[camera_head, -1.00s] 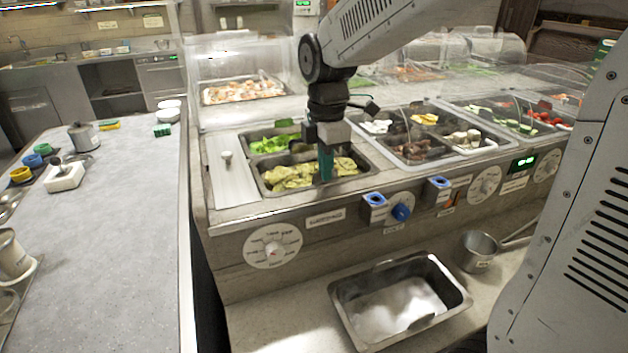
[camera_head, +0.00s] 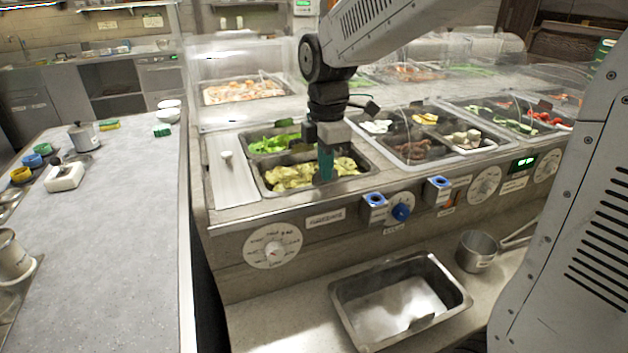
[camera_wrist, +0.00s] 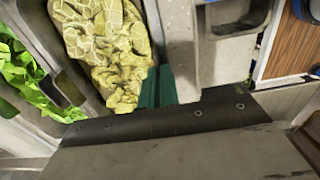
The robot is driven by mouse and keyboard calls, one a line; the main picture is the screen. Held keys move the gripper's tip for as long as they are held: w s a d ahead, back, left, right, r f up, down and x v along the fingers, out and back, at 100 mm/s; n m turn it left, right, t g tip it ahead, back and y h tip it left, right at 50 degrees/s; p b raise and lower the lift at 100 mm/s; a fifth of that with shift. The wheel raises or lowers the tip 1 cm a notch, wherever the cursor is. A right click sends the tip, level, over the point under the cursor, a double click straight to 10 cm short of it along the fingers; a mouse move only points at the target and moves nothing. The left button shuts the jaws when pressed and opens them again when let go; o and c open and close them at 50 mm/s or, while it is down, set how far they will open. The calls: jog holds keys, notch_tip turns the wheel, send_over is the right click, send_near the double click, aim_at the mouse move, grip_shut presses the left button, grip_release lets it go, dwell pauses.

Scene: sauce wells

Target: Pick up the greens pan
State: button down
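A pan of bright green leaves (camera_head: 272,143) sits in the counter well at the left. In front of it is a pan of yellow-green pieces (camera_head: 288,178). Both show in the wrist view, the leaves (camera_wrist: 30,75) at the left and the yellow-green pieces (camera_wrist: 108,50) at upper centre. My gripper (camera_head: 325,166) points down with its teal fingertips at the front pan, over its contents in the head view. In the wrist view the teal fingertips (camera_wrist: 158,88) are close together beside the yellow-green pieces, by the pan's wall. Whether they grip the rim is hidden.
A metal lid (camera_head: 232,170) lies left of the pans. Other food wells (camera_head: 420,145) are to the right under clear guards. Blue-topped blocks (camera_head: 375,205) and knobs line the front. An open metal pan (camera_head: 400,300) and a saucepan (camera_head: 477,252) stand on the lower shelf.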

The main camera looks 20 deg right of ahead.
jog(key=shift+r, duration=0.1)
notch_tip(320, 180, up, 10)
dwell(0.6)
jog(key=shift+d, duration=0.1)
